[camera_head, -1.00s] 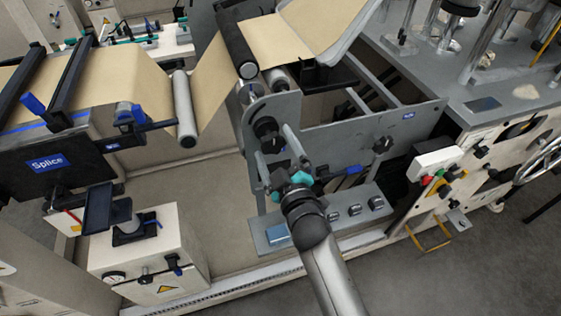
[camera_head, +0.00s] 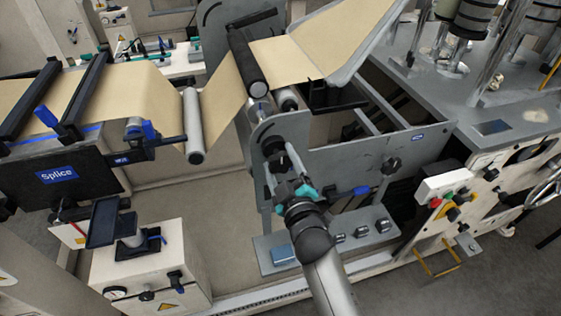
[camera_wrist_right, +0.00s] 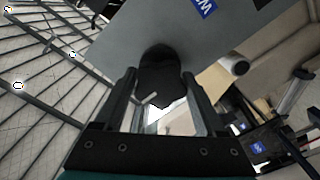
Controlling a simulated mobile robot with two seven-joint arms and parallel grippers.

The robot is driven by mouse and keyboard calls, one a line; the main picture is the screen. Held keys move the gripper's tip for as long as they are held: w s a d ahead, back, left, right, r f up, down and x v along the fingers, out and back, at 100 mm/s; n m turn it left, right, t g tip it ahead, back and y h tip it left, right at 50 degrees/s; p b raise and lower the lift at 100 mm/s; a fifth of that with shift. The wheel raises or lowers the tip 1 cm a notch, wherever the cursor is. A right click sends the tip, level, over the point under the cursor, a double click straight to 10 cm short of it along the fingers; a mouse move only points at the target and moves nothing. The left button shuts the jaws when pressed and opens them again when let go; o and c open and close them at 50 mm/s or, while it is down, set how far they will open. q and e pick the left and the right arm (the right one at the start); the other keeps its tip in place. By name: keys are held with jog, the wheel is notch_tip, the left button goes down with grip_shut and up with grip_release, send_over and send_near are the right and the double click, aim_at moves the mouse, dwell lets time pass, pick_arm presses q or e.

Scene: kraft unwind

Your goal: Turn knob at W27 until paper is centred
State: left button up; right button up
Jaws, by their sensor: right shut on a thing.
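My right gripper (camera_head: 280,168) reaches up to the side plate of the unwind stand. In the right wrist view its two fingers (camera_wrist_right: 160,82) are shut on a black knob (camera_wrist_right: 160,70) that sits against the grey plate. The knob is mostly hidden by the gripper in the head view. A blue label (camera_wrist_right: 200,6) beside it shows a "W"; the rest is cut off. The brown paper (camera_head: 222,98) runs over the rollers above the gripper. I cannot tell whether it is centred. My left gripper is not in view.
A black splice table (camera_head: 60,178) stands at the left, above a cream box (camera_head: 150,265) with a gauge. A grey shelf (camera_head: 330,238) with small blocks lies below the gripper. Another black knob (camera_head: 391,165) and a control box (camera_head: 445,185) are at the right.

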jog(key=c, duration=0.5)
jog(key=m+p, duration=0.1)
jog(key=m, duration=0.3)
jog(key=shift+m+p, duration=0.5)
jog(key=shift+m, duration=0.4)
jog(key=m+p, duration=0.1)
jog(key=m, duration=0.1)
jog(key=shift+r+m, duration=0.1)
jog(key=shift+m, duration=0.3)
jog(key=m+p, duration=0.1)
jog(key=m, duration=0.7)
jog(key=shift+m, duration=0.3)
jog(key=o, duration=1.3)
